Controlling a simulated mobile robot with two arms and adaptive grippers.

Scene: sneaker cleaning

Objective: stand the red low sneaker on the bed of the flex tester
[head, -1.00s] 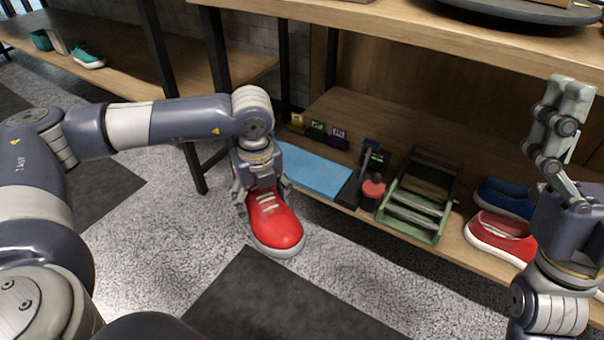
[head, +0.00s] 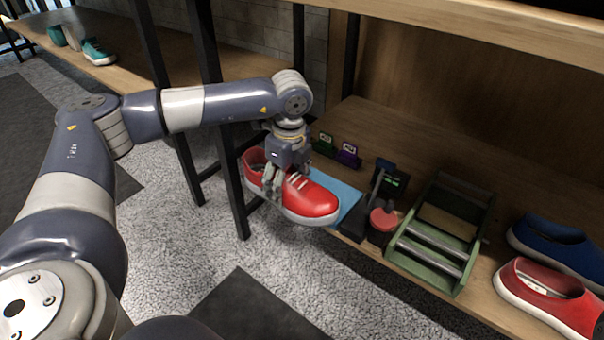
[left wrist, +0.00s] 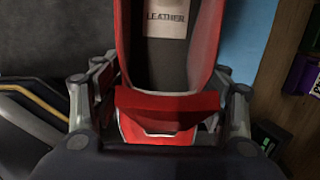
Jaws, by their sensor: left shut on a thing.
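In the left wrist view the sneaker (left wrist: 160,118) lies between the fingers (left wrist: 158,100), with a "LEATHER" label inside. The green frame with metal rollers, which looks like the flex tester (head: 482,228), stands on the shelf to the right. Its tan bed (head: 447,221) is empty. My right gripper is out of view.
A blue mat (head: 345,196) lies behind the held sneaker. A dark device with a red knob (head: 383,220) stands between mat and tester. A blue shoe (head: 558,247) and another red shoe (head: 545,295) sit right of the tester. A black shelf post (head: 232,190) is close left.

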